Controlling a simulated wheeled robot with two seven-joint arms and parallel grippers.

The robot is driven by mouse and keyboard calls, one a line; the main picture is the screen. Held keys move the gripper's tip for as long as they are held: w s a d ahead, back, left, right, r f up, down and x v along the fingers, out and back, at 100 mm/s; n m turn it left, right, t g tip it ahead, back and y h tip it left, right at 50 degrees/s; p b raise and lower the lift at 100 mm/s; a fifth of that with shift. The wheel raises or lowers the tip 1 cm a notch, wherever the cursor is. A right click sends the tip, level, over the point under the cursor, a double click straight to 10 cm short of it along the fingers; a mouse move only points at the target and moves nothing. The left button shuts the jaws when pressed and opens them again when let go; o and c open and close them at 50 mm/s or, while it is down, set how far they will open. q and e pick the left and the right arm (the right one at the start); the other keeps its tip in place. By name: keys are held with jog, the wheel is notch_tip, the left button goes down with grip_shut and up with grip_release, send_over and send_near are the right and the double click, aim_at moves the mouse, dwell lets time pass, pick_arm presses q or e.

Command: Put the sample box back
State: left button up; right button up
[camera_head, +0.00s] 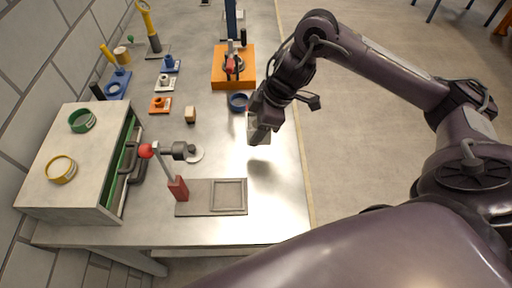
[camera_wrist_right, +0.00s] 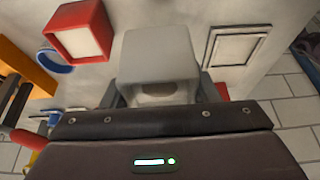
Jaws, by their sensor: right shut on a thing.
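My right gripper (camera_head: 258,117) is shut on a pale grey box, the sample box (camera_head: 259,133). It holds the box over the right part of the bench, and whether the box touches the surface I cannot tell. In the right wrist view the sample box (camera_wrist_right: 158,55) sits between the dark fingers of the gripper (camera_wrist_right: 158,92). A flat grey-brown plate with a square outlined frame (camera_head: 229,195) lies nearer the front edge, empty. The frame also shows in the wrist view (camera_wrist_right: 235,46), apart from the box. My left gripper is not in view.
A red post (camera_head: 178,188) with a red-ball lever (camera_head: 146,151) stands at the plate's left end. A drawer cabinet (camera_head: 75,160) stands at the left. A red-sided square (camera_wrist_right: 78,35) shows beside the box.

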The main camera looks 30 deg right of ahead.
notch_tip(320, 180, down, 3)
jog(key=shift+a+f+b, duration=0.1)
jog(key=shift+b, duration=0.2)
jog(key=shift+f, duration=0.3)
notch_tip(320, 180, down, 3)
jog(key=shift+f+b, duration=0.1)
jog(key=shift+b, duration=0.3)
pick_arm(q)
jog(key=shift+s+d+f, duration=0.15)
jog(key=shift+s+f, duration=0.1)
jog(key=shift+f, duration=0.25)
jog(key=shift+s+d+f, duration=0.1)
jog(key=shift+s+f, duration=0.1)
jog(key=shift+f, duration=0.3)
pick_arm(e)
jog(key=shift+f, duration=0.3)
jog(key=o, duration=1.2)
jog(key=shift+f, duration=0.2)
jog(key=shift+o, duration=0.2)
